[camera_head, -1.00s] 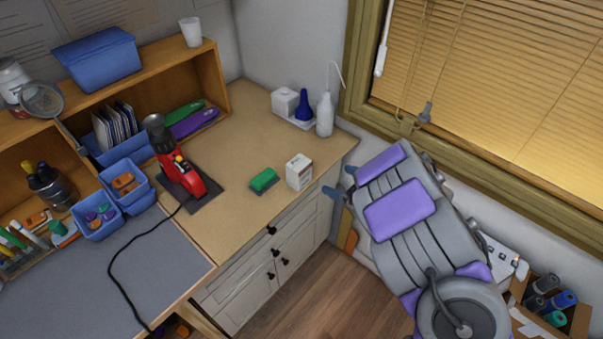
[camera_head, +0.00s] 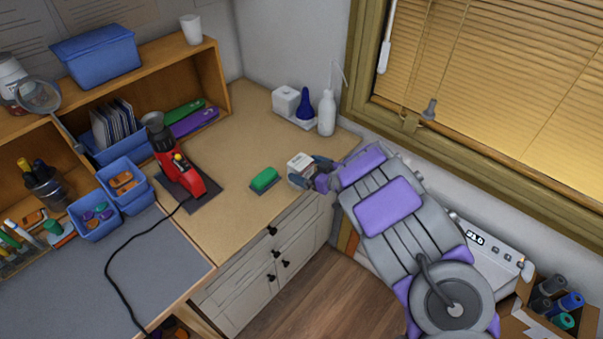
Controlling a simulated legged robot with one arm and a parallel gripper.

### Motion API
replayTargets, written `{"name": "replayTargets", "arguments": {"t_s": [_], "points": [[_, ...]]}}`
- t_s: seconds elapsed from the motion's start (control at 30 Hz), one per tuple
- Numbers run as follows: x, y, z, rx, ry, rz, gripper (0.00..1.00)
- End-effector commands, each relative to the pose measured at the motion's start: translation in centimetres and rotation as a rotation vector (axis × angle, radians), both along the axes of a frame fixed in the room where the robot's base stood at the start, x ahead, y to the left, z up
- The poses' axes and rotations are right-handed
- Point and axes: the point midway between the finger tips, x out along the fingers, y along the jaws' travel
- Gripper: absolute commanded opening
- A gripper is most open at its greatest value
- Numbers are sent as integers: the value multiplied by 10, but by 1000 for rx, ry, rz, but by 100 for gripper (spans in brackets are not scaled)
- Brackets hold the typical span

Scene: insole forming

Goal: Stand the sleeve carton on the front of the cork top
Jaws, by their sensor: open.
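The sleeve carton, a small white box with printing (camera_head: 299,164), stands on the front right part of the tan cork top (camera_head: 235,135). My gripper (camera_head: 311,173) has come in from the right, low at the carton. Its blue-grey fingers show at the carton's front and right side and hide its lower part. The fingers are open; I cannot tell whether they touch the carton.
A green-topped block (camera_head: 264,179) lies just left of the carton. A red hot-air tool (camera_head: 180,170) on a dark pad stands further left. The front middle of the top is clear.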

Motion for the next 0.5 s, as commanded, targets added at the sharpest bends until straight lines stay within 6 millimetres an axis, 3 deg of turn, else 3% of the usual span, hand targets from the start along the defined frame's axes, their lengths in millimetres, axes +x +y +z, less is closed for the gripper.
{"name": "replayTargets", "arguments": {"t_s": [0.5], "points": [[32, 32, -18, 0, 0, -2, 100]]}}
